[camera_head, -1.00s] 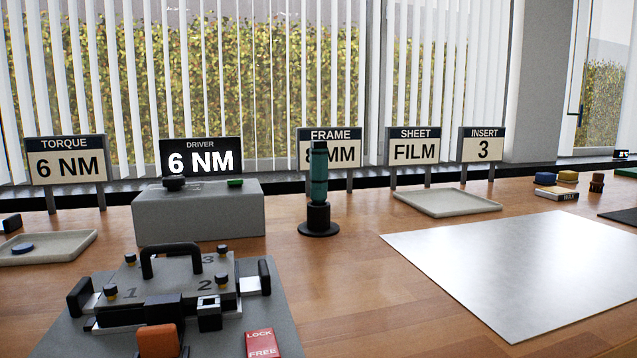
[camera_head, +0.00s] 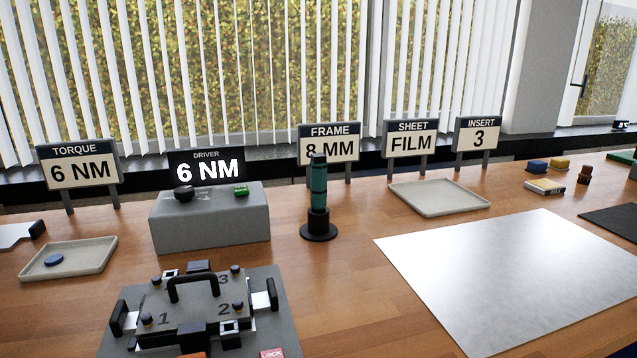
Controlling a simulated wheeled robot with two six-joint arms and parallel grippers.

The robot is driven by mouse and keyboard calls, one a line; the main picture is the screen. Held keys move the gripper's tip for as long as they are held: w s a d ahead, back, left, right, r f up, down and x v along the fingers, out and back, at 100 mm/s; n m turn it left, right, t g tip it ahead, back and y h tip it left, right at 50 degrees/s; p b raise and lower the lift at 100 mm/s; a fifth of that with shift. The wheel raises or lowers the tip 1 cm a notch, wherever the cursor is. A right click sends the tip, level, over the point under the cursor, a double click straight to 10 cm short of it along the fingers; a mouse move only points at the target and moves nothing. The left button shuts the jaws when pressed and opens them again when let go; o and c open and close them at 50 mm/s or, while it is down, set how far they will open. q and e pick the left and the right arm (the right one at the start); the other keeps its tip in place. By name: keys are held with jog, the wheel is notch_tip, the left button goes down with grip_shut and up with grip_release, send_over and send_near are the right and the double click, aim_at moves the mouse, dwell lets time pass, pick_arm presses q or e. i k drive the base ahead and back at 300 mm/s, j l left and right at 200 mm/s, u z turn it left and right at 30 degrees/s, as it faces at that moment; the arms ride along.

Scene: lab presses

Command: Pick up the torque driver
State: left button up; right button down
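The torque driver (camera_head: 319,188) has a teal and black body. It stands upright in a round black stand (camera_head: 319,232) on the wooden table, near the middle of the view. The grey driver box (camera_head: 209,222) stands to its left, with a black knob (camera_head: 184,193), a green button (camera_head: 241,190) and a display (camera_head: 207,167) reading 6 NM. The torque sign (camera_head: 80,173) also reads 6 NM. Neither of my grippers shows in the head view.
A grey press fixture (camera_head: 195,305) with a black handle sits at the front left. An empty tray (camera_head: 440,197) and a large shiny sheet (camera_head: 510,275) lie to the right. Bare table separates the driver from the sheet.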

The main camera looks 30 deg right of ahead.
aim_at(318, 165)
jog(key=k+j, duration=0.75)
jog(key=k+z, duration=0.1)
jog(key=z, duration=2.05)
